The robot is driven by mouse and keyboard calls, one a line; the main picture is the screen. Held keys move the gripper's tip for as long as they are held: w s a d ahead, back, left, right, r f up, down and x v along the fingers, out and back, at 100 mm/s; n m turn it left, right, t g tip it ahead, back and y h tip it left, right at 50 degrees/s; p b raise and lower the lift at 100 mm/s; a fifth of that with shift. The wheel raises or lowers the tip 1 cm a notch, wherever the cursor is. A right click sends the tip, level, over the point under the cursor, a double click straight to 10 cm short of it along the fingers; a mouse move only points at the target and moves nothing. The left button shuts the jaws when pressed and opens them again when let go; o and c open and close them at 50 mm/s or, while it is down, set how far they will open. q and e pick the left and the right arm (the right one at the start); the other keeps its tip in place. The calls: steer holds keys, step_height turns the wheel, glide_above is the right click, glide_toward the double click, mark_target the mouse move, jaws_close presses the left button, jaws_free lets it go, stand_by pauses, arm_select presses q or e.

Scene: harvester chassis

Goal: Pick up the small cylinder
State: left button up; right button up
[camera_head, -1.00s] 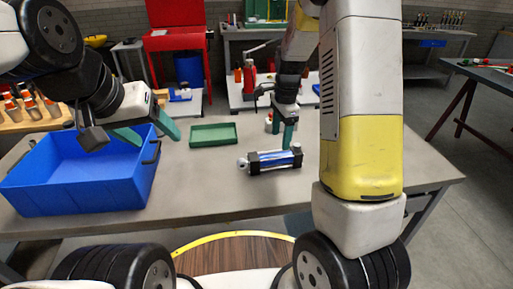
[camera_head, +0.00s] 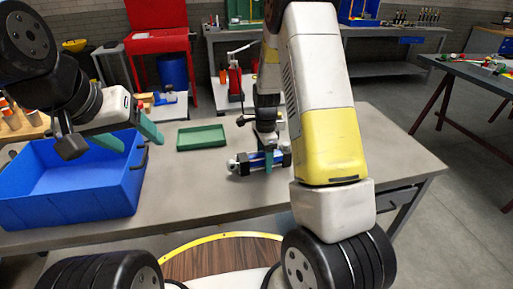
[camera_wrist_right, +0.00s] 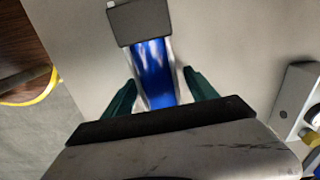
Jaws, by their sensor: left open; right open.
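The small cylinder (camera_head: 243,164) lies on the grey table, with a blue and silver barrel and black end blocks. In the right wrist view its blue barrel (camera_wrist_right: 154,68) runs between my two green fingers, with a dark block at its far end. My right gripper (camera_head: 268,161) is open and low over the cylinder, one finger on each side of the barrel. Gaps to the fingers seem to show; contact is hard to tell. My left gripper (camera_head: 142,146) is open and empty, above the right side of the blue crate (camera_head: 112,196).
A green tray (camera_head: 202,137) lies on the table behind the cylinder. The table (camera_head: 205,195) is clear in front of it and to the right. A red stand (camera_head: 160,42) and other benches stand behind. A yellow-and-white arm link of mine covers part of the table's right side.

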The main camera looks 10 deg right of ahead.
jaws_close()
steer(key=shift+r, duration=0.25)
